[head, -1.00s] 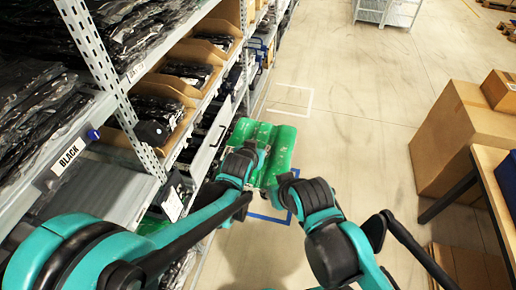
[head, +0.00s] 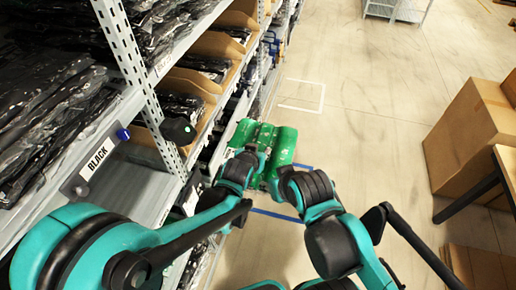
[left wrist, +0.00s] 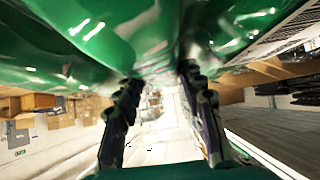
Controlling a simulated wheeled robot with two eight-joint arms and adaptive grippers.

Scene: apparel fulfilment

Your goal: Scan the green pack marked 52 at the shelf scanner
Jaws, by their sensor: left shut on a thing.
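A green glossy pack (head: 263,144) is held out in front of me, close to the shelf's front side. The left wrist view shows its shiny green wrapping (left wrist: 95,35) across the top, with part of a barcode label (left wrist: 285,38) at the upper right. No number 52 is readable. My left gripper (left wrist: 160,90) is shut on the pack, its two dark fingers below the wrapping. My right arm reaches the pack's right side; its fingertips are hidden behind its wrist.
Cardboard boxes (head: 470,135) and a table stand at the right. The floor (head: 360,130) between is clear.

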